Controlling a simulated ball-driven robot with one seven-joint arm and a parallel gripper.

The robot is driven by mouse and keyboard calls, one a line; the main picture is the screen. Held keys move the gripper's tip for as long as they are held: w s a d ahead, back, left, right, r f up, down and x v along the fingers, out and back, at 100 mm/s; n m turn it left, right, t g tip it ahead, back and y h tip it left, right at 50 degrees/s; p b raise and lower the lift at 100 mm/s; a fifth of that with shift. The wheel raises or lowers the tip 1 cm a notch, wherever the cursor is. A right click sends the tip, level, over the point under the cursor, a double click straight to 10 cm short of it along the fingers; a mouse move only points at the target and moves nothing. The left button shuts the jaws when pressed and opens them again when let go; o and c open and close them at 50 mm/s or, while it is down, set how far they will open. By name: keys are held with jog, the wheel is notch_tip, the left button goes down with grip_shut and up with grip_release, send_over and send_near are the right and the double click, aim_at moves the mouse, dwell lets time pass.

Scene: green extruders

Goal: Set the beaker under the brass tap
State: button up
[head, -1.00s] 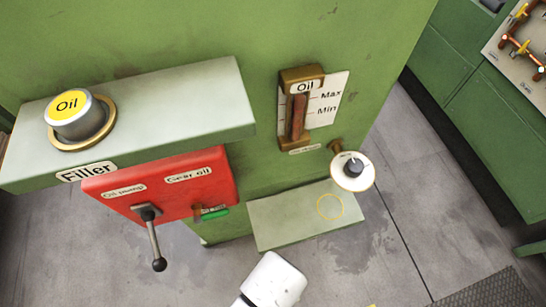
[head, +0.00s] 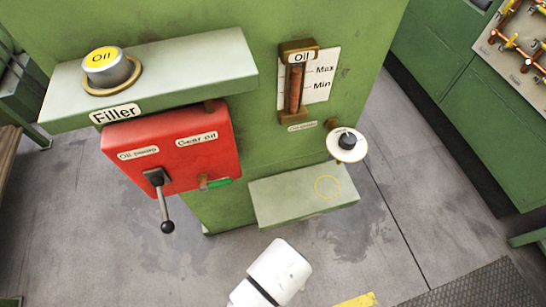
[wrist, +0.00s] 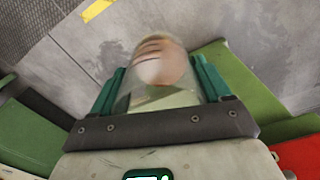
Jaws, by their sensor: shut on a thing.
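The beaker (wrist: 152,58) is a clear glass vessel held between the green fingers of my gripper (wrist: 161,80) in the wrist view. My gripper is shut on it, and the floor and blurred shapes show through the glass. The beaker and my gripper are out of the head view. The brass tap (head: 347,146) is on the green machine's right side, with a white round disc and a dark knob facing up.
A red box (head: 175,150) with a downward lever (head: 163,205) juts out left of the ledge. Above it is a filler shelf (head: 190,67) with a yellow-topped oil cap (head: 108,67). An oil gauge (head: 297,82) is above the tap. The grey floor in front is open.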

jog(key=w+d+f, duration=0.1)
jog(key=w+d, duration=0.6)
jog(key=w, duration=0.4)
jog(key=shift+w, duration=0.3)
jog(key=w+d, duration=0.2)
jog(key=d, duration=0.1)
jog(key=w+d, duration=0.3)
jog(key=d, duration=0.1)
jog(key=w+d, duration=0.2)
jog(key=d, duration=0.2)
jog(key=shift+w+d, duration=0.2)
jog(key=shift+w, duration=0.05)
jog(key=shift+f, duration=0.15)
